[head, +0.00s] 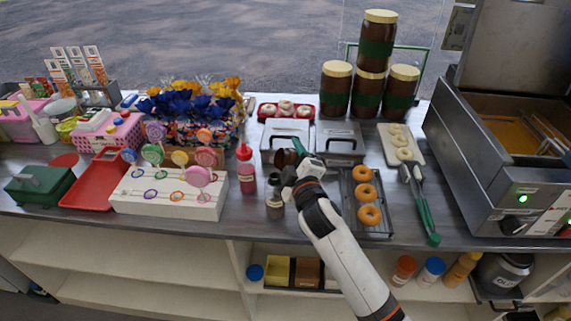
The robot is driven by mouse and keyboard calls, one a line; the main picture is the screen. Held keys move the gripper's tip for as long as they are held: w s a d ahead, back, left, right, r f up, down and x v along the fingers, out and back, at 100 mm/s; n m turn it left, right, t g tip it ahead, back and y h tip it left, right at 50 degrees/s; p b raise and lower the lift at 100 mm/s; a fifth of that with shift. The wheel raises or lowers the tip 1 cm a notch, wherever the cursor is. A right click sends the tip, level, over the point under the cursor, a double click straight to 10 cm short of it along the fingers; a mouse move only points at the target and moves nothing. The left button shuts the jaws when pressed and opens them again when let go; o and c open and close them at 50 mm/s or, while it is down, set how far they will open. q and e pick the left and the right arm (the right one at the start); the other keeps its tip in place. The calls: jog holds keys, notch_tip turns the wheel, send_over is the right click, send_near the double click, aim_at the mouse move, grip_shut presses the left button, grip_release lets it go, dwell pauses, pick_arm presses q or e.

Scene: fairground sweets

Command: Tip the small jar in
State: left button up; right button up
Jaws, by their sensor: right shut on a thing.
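My right gripper (296,160) is in the middle of the counter, its arm coming up from the bottom. It is shut on a small dark brown and green thing, likely the small jar (285,158), which looks tilted to the left. The jar is over or just in front of a lidded metal container (286,131); the exact gap cannot be told. The jar's mouth and contents are too small to make out. My left gripper is not in view.
A second metal container (340,137) stands to the right, with several large brown jars (371,84) behind. A rack of doughnuts (366,193) and green-handled tongs (424,212) lie right of my arm. A red squeeze bottle (246,170) and a small bottle (275,207) stand close on the left.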

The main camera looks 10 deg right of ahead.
jog(key=shift+r, duration=0.2)
jog(key=shift+p, duration=0.3)
jog(key=shift+r+n+p, duration=0.15)
jog(key=shift+n+p, duration=0.15)
jog(key=shift+n, duration=0.1)
jog(key=shift+r, duration=0.1)
dwell(0.7)
jog(key=shift+r+n+p, duration=0.15)
jog(key=shift+n+p, duration=0.4)
jog(key=shift+n, duration=0.05)
dwell(0.6)
jog(key=shift+a+r+n+p, duration=0.1)
jog(key=shift+r+n+p, duration=0.15)
jog(key=shift+n+p, duration=0.15)
jog(key=shift+n, duration=0.3)
dwell(0.6)
